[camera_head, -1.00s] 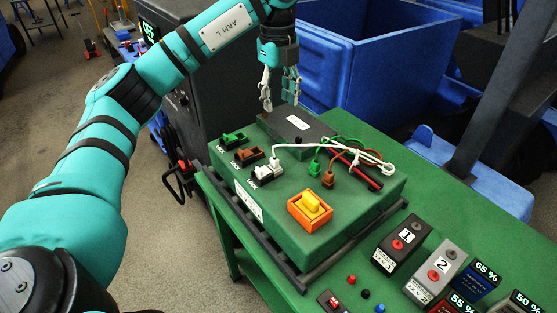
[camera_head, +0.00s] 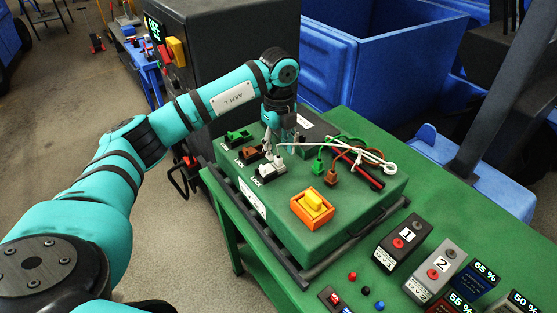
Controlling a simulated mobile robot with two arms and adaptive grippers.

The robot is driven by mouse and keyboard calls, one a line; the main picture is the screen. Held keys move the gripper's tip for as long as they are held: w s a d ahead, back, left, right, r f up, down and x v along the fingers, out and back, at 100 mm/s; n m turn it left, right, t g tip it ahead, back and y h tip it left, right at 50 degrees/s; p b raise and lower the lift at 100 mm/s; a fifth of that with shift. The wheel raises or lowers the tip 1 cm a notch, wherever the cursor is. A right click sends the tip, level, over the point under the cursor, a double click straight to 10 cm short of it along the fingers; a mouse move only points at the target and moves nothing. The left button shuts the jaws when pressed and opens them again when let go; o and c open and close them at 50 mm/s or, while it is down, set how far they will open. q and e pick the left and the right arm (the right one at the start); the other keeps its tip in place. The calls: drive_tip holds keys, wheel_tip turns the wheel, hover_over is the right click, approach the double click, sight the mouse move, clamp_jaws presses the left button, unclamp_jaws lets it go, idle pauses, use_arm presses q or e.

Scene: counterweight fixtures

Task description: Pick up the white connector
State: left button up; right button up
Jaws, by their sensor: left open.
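The white connector (camera_head: 278,163) stands at the white and black socket (camera_head: 267,171) on the green box, with a white cable leading off to the right. My left gripper (camera_head: 279,151) is open, pointing down, with its fingers right at the top of the connector. I cannot tell whether the fingers touch it. The gripper partly hides the connector and the start of its cable. A green connector (camera_head: 318,165) and a brown connector (camera_head: 331,177) stand on the box to the right. My right gripper is not in view.
Green (camera_head: 238,138) and brown (camera_head: 251,154) sockets are beside the white one. An orange-framed yellow switch (camera_head: 313,203) sits in front. A red rod (camera_head: 362,174) and loose cables lie at the right. Blue bins (camera_head: 385,60) stand behind.

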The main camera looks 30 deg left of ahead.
use_arm(q)
drive_tip(key=shift+s+a+f, duration=0.1)
drive_tip(key=shift+f, duration=1.25)
drive_tip(key=c, duration=0.8)
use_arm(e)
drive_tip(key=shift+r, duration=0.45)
use_arm(q)
drive_tip(key=shift+r, duration=0.55)
wheel_tip(320, 180, up, 2)
drive_tip(key=shift+r+b, duration=0.15)
drive_tip(key=shift+b, duration=0.6)
drive_tip(key=s+d+r+b, duration=0.1)
drive_tip(key=s+d, duration=0.3)
drive_tip(key=s, duration=0.3)
drive_tip(key=s+d+b, duration=0.2)
drive_tip(key=s+d, duration=0.1)
drive_tip(key=s, duration=0.4)
drive_tip(key=shift+d+r, duration=0.35)
drive_tip(key=shift+d, duration=0.05)
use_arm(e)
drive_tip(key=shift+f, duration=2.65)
